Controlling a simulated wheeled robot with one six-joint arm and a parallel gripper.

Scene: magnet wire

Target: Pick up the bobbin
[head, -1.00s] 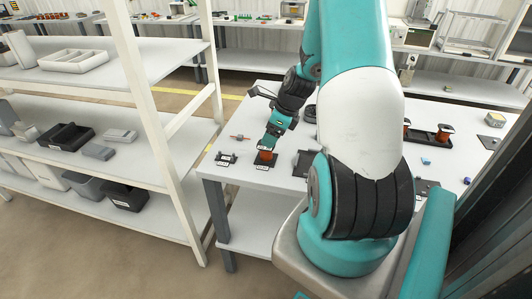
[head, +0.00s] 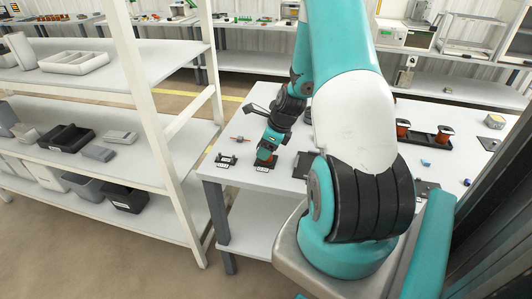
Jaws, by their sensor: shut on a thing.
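A copper-coloured bobbin (head: 270,161) is at a small black holder with a white label (head: 262,169), near the front left edge of the white table. My gripper (head: 266,157) points down over it and is shut on it. The jaws and wrist hide most of the bobbin, so I cannot tell whether it touches the holder.
Another small black stand (head: 227,160) is just left of my gripper, with a thin orange-tipped tool (head: 240,139) behind it. A dark plate (head: 304,163) lies to the right. A white shelf rack (head: 165,135) stands left of the table. My arm hides the table's middle.

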